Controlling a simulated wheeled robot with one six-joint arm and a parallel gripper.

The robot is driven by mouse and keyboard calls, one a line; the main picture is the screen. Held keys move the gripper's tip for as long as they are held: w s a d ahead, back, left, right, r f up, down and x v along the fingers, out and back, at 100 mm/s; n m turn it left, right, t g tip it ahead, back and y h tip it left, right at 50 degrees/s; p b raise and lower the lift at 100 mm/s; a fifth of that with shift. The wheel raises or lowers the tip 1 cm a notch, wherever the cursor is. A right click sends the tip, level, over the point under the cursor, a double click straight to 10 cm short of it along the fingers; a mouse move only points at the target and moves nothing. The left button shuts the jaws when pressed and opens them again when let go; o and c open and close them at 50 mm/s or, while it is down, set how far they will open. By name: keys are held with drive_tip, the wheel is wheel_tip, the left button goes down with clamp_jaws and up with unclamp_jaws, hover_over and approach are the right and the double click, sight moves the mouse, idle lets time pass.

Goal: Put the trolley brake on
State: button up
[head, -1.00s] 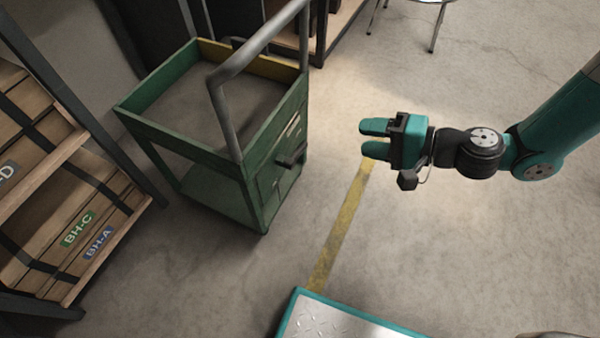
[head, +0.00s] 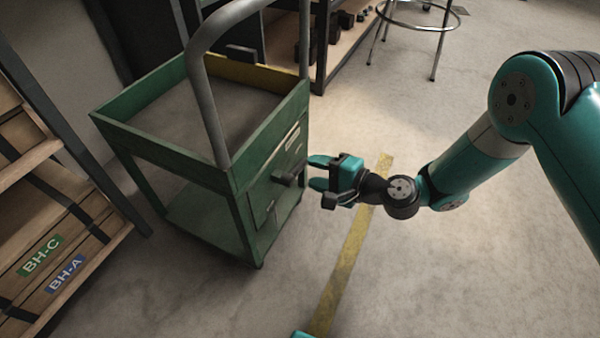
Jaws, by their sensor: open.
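The green trolley (head: 172,158) stands left of centre in the head view, with a grey tube handle (head: 208,100) rising over its near end. A short dark lever (head: 286,179) sticks out from a plate on the trolley's right-hand side panel (head: 272,205). My gripper (head: 316,172) is open and empty, just right of the lever, with its teal fingers pointing left towards the panel. A gap between the fingers and the lever seems to remain, but the depth is hard to judge. Nothing is hidden on the lever's outer end.
A wooden shelf with boxes labelled BH-C and BH-A (head: 65,272) stands at the left. A metal stool (head: 413,28) and a rear shelf (head: 345,50) are at the back. A yellow floor line (head: 345,262) runs across clear floor on the right.

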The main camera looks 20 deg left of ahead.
sight(300, 167)
drive_tip(key=b+x, duration=0.1)
drive_tip(key=x, duration=0.4)
clamp_jaws()
